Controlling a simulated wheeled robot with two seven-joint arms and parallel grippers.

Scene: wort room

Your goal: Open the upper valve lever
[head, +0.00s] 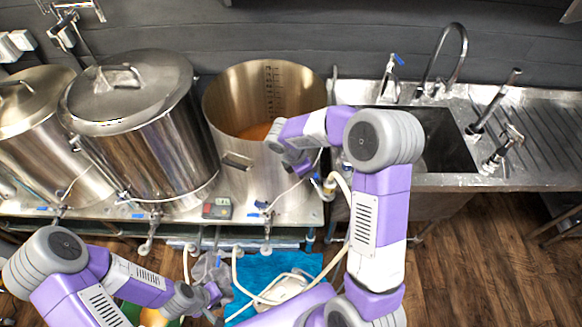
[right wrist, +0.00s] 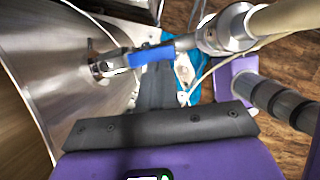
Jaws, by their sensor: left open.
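The upper valve, a metal fitting with a pale hose (right wrist: 225,35), sits beside the open steel kettle (head: 228,110). Its blue lever (right wrist: 152,54) lies roughly crosswise in the right wrist view; in the head view it is a small blue patch (head: 316,177) by the kettle's right side. My right gripper (right wrist: 157,82) is at the lever, its dark fingers together and their tips beneath or against the blue handle. Whether they grip it cannot be told. In the head view my arm mostly hides this gripper. My left gripper (head: 212,296) is open, low in front of the kettles.
Two lidded kettles (head: 138,130) stand to the left. A lower tap with a blue handle (head: 262,206) and a small controller (head: 217,208) are in front of the open kettle. A steel sink (head: 440,181) is at right. Hoses (head: 262,293) hang over a blue cloth; wooden floor is clear at right.

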